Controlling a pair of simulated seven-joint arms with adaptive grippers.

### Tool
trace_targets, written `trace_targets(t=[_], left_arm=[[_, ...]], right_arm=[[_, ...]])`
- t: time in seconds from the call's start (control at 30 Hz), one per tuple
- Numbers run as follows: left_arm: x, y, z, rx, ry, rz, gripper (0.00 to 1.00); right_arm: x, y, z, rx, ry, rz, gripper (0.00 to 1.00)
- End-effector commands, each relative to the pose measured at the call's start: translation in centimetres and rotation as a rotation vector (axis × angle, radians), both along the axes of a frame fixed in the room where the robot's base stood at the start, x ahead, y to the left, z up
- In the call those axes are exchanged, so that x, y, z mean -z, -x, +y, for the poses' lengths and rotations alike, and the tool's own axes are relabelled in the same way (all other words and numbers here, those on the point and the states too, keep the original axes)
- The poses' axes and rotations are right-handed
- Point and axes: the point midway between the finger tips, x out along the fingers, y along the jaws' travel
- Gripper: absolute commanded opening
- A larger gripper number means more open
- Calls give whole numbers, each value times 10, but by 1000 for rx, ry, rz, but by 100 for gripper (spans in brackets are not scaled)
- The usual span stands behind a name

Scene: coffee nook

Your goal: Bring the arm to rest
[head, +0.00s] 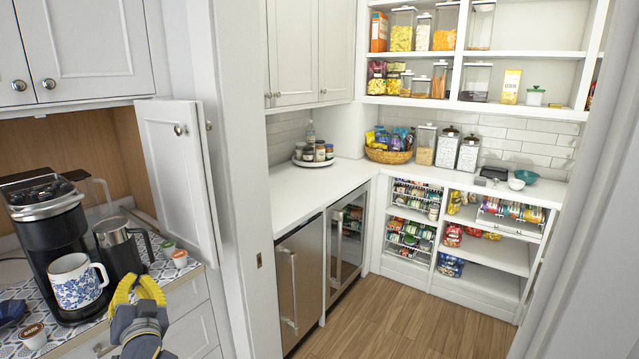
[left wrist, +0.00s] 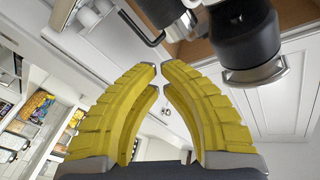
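My left gripper (head: 135,283) is at the front edge of the counter, right of the mug, with its yellow fingers pointing up. In the left wrist view its fingertips (left wrist: 160,70) nearly meet and nothing is between them. A blue-and-white patterned mug (head: 72,285) stands upright at the black coffee maker (head: 45,225), apart from the gripper. The coffee maker also shows in the left wrist view (left wrist: 248,45). My right gripper is not in view.
A dark carafe (head: 118,250) stands behind my gripper. Coffee pods (head: 180,258) and a cup marked DARK (head: 33,335) sit on the patterned mat. A cabinet door (head: 178,170) hangs open above the counter. The pantry floor (head: 390,320) is clear.

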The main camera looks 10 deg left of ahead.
Motion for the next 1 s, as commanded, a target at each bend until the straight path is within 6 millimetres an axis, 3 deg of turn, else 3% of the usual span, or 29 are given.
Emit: trace_targets(t=[0.03, 0.1, 0.27, 0.4, 0.6, 1.0], left_arm=[[30, 9, -12, 22, 0, 80, 0], [66, 22, -27, 50, 2, 185, 0], [146, 64, -62, 120, 5, 427, 0], [206, 112, -92, 185, 10, 632, 0], [256, 168, -121, 255, 15, 829, 0], [307, 254, -157, 357, 21, 1086, 0]], right_arm=[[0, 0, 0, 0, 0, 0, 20], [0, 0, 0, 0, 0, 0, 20], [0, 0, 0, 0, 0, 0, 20], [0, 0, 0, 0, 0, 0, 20], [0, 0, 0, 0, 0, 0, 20], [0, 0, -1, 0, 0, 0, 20]])
